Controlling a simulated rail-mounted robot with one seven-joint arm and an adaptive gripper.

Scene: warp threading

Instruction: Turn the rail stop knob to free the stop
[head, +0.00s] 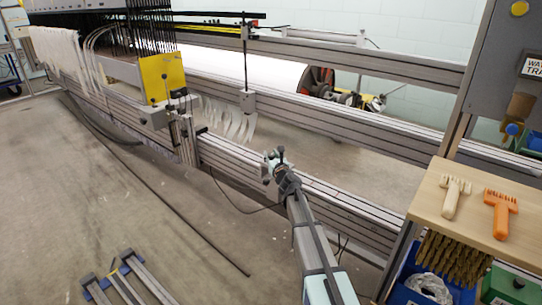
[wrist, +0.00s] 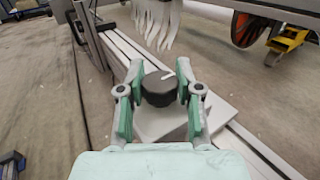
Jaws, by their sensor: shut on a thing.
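The rail stop knob (wrist: 159,88) is a round black knob with a white mark on its top. It sits on a light grey stop block (wrist: 165,122) on the aluminium rail (wrist: 240,140). My gripper (wrist: 159,92) is around the knob, with one green-padded finger on each side, shut on it. In the head view my gripper (head: 275,158) is at the front rail, right of the yellow plate, and the knob is small and hard to tell apart from the fingers there.
A yellow plate (head: 162,77) and a row of black heddles (head: 150,32) stand to the left along the rail. A wooden shelf (head: 470,218) with a cream comb (head: 455,195) and an orange comb (head: 500,212) is at the right. The front floor is mostly clear.

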